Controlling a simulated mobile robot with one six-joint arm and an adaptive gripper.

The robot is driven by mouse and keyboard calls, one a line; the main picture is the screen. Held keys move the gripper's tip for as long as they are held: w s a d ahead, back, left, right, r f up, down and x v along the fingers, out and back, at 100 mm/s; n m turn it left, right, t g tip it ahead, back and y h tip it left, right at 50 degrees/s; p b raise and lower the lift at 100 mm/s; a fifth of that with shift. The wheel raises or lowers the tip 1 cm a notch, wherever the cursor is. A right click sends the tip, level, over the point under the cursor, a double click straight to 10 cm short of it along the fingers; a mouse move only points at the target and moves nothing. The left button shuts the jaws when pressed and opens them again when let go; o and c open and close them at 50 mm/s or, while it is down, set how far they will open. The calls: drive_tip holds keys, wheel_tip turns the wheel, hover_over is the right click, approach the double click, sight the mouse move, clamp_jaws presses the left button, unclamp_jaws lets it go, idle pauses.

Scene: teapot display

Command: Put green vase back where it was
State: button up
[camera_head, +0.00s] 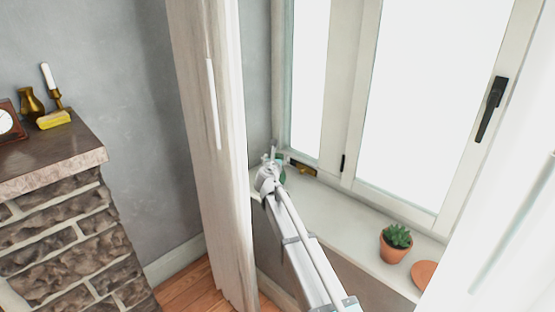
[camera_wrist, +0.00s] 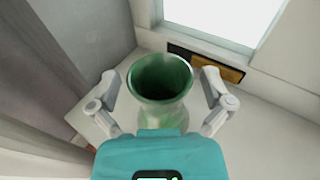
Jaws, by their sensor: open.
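The green vase (camera_wrist: 160,78) stands upright on the white windowsill (camera_wrist: 265,130), near its left end, in the wrist view. Its round open mouth faces the camera. My gripper (camera_wrist: 160,100) is open, with one finger on each side of the vase and visible gaps between the fingers and its rim. In the head view my gripper (camera_head: 268,172) is at the left end of the sill by the window corner. Only a sliver of the green vase (camera_head: 280,162) shows behind it there.
A dark and yellow item (camera_head: 302,168) lies against the window frame beside the vase. A potted succulent (camera_head: 396,242) and a terracotta saucer (camera_head: 424,273) are farther right on the sill. A white panel (camera_head: 215,130) stands left of my arm. The stone mantel (camera_head: 60,150) holds a brass vase and candle.

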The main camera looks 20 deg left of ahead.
drive_tip(key=shift+r, duration=0.2)
drive_tip(key=p+v, duration=0.2)
drive_tip(key=v, duration=1)
drive_tip(key=shift+f, duration=0.1)
idle(0.7)
